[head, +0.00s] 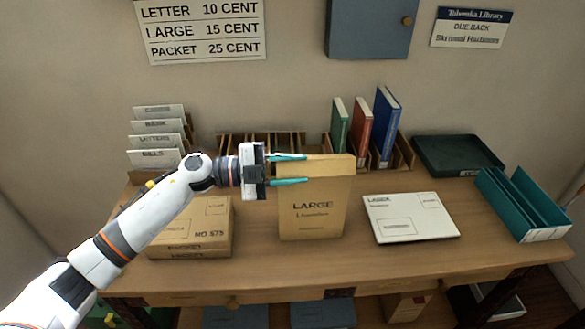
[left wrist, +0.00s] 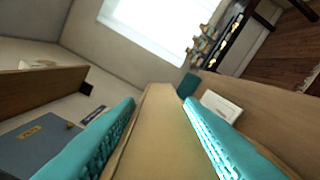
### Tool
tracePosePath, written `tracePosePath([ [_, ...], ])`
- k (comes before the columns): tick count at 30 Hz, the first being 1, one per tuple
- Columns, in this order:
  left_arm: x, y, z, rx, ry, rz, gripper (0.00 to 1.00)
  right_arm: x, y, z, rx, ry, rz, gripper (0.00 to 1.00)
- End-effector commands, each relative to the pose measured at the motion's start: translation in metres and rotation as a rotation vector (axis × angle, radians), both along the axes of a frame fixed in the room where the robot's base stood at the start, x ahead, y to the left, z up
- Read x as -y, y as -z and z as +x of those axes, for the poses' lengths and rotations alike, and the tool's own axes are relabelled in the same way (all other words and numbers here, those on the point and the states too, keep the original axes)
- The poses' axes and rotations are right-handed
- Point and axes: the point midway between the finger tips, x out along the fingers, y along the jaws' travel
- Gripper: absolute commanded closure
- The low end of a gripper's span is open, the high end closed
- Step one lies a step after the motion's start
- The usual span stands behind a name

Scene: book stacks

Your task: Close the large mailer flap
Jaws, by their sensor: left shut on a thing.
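The large mailer (head: 312,218) is a tan upright packet marked LARGE, standing on the desk at the middle of the head view. A lighter band, which looks like its flap (head: 335,167), runs across its top. My left gripper (head: 307,169) reaches in from the left, with one teal finger behind the top edge and one in front. It is shut on the mailer's top part, seen as a tan strip between the fingers in the left wrist view (left wrist: 158,125). I cannot tell whether the flap is folded fully down. My right gripper is not in view.
A brown carton (head: 190,240) lies under my left arm. A white parcel (head: 410,217) lies right of the mailer. A wooden rack with upright books (head: 361,130) stands behind. A teal tray (head: 524,205) and a dark green tray (head: 458,155) are at the right.

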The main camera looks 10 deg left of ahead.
Motion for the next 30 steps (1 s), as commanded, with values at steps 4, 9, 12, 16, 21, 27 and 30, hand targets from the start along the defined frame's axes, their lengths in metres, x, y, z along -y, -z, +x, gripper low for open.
tracePosePath([
  [4,0.0,0.001,0.0,-0.003,0.001,0.001,0.56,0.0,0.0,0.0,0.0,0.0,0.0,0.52],
  [9,0.0,0.001,0.0,-0.002,0.0,0.0,0.47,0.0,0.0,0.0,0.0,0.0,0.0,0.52],
  [12,0.0,0.001,0.0,-0.002,0.0,0.0,0.47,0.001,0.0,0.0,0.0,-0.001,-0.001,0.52],
  [16,-0.004,0.001,-0.001,-0.002,0.0,0.001,0.47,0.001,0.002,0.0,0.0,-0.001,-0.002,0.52],
  [21,-0.027,0.004,-0.008,-0.003,-0.003,0.003,0.47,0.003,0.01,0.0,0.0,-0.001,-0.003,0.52],
  [27,-0.069,0.006,-0.022,-0.004,-0.004,0.005,0.47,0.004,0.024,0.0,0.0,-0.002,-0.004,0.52],
  [30,-0.087,0.005,-0.028,-0.005,-0.002,0.003,0.47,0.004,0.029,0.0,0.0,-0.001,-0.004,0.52],
])
